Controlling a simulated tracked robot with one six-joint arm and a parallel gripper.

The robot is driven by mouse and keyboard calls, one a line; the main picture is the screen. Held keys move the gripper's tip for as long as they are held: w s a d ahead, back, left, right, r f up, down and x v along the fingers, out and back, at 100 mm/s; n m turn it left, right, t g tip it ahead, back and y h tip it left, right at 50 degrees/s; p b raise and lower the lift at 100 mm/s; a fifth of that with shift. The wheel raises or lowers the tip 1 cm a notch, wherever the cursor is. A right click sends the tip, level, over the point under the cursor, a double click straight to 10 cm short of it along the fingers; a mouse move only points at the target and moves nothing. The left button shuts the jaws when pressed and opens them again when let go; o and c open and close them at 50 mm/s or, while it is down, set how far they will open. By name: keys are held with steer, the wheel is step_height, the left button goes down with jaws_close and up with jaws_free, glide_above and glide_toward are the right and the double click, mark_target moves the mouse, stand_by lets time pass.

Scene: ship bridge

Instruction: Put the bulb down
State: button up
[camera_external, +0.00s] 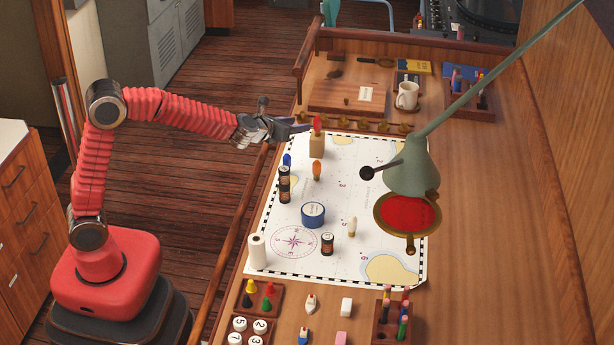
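A small red bulb-shaped thing (317,122) is at the top of a wooden block (317,146) at the far end of the sea chart (333,185). My gripper (306,127) reaches in from the left, level with the red bulb, its tips right beside it. I cannot tell whether the fingers touch or hold the bulb, or whether the bulb rests on the block. An orange bulb-shaped thing (316,170) stands on the chart nearer the camera. A blue one (287,160) shows just behind a dark labelled can (284,180).
On the chart are a blue round tin (313,213), another dark can (327,244), a white roll (257,252) and a pale small piece (352,227). A green lamp (412,172) with a red disc hangs over the right side. A mug (407,95) stands behind. The chart's middle right is fairly clear.

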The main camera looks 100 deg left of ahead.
steer(key=s+d+r+n+g+h, duration=0.1)
steer(key=s+d+r+n, duration=0.1)
steer(key=s+d+n, duration=0.55)
steer(key=s+d+r+n+h, duration=0.15)
steer(key=d+n, duration=0.35)
steer(key=d, duration=0.6)
steer(key=s+d+f+n+h, duration=0.2)
steer(key=s+d, duration=0.3)
steer(key=d, duration=0.4)
steer(key=s+d+f+n+h, duration=0.2)
steer(key=s+d+n+h, duration=0.2)
steer(key=d, duration=0.5)
steer(key=s+d+f+n+h, duration=0.3)
steer(key=s+d+n, duration=0.2)
steer(key=s+d, duration=0.3)
steer(key=shift+d, duration=0.85)
